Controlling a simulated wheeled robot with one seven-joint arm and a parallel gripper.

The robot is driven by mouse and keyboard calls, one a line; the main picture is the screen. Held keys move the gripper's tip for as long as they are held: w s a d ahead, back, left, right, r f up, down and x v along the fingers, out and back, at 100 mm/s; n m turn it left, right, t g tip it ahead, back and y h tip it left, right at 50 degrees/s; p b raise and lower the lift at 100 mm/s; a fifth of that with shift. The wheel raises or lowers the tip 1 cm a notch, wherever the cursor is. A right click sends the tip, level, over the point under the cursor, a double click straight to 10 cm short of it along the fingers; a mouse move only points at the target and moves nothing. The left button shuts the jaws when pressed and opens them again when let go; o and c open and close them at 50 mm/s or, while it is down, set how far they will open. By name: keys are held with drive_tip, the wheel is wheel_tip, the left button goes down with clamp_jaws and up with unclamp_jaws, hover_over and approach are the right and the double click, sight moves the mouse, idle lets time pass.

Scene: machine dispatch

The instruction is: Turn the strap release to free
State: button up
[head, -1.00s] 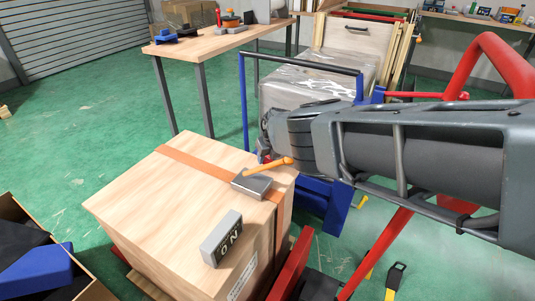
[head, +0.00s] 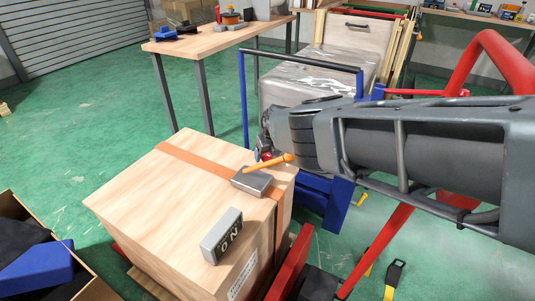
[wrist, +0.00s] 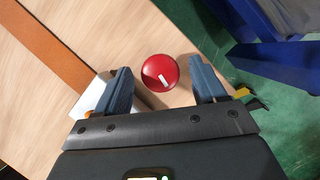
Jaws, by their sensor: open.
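A wooden crate (head: 150,200) has an orange strap (head: 195,160) over its top. A grey block (head: 252,181) with an orange lever (head: 272,163) sits on the strap near the crate's far right corner; the block's edge also shows in the wrist view (wrist: 92,98). A red round knob (wrist: 160,73) with a white mark is seen from above in the wrist view. My gripper (wrist: 165,78) is open, one finger on either side of the knob, with visible gaps. I cannot tell whether the lever or the knob is the strap release. In the head view my arm partly hides this area.
A grey block marked "NO" (head: 222,238) stands on the crate's near right edge. A blue trolley frame (head: 243,100) and a wrapped load (head: 300,82) are just behind. A red bar (head: 292,262) runs along the crate's right side. An open box (head: 70,285) is at lower left.

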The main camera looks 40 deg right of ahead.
drive_tip(key=p+v, duration=0.7)
drive_tip(key=shift+s+r, duration=0.2)
drive_tip(key=shift+r, duration=0.1)
drive_tip(key=shift+a, duration=0.1)
